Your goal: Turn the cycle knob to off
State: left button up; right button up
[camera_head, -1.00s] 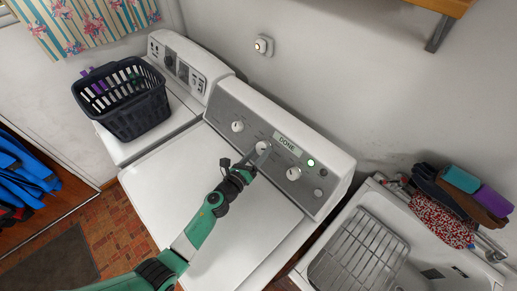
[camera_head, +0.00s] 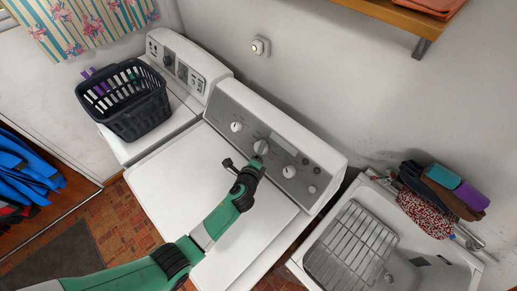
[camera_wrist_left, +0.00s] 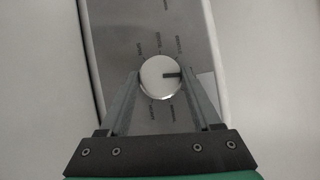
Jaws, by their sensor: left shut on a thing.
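The cycle knob (camera_head: 261,147) is the round silver knob in the middle of the washer's grey control panel (camera_head: 225,100). My right gripper does not show.
Other knobs (camera_head: 236,126) (camera_head: 289,171) sit on either side along the panel. A dark laundry basket (camera_head: 125,110) stands on the left machine. A sink with a wire rack (camera_head: 350,245) is at the right. A wooden shelf (camera_head: 385,18) hangs above.

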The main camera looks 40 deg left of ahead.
pick_arm(q)
jog(key=shift+r+n+g, duration=0.1)
jog(key=shift+n+g, duration=0.3)
jog(key=shift+n, duration=0.1)
jog(key=o, duration=1.4)
jog(key=shift+c, duration=0.2)
jog(key=shift+p, duration=0.3)
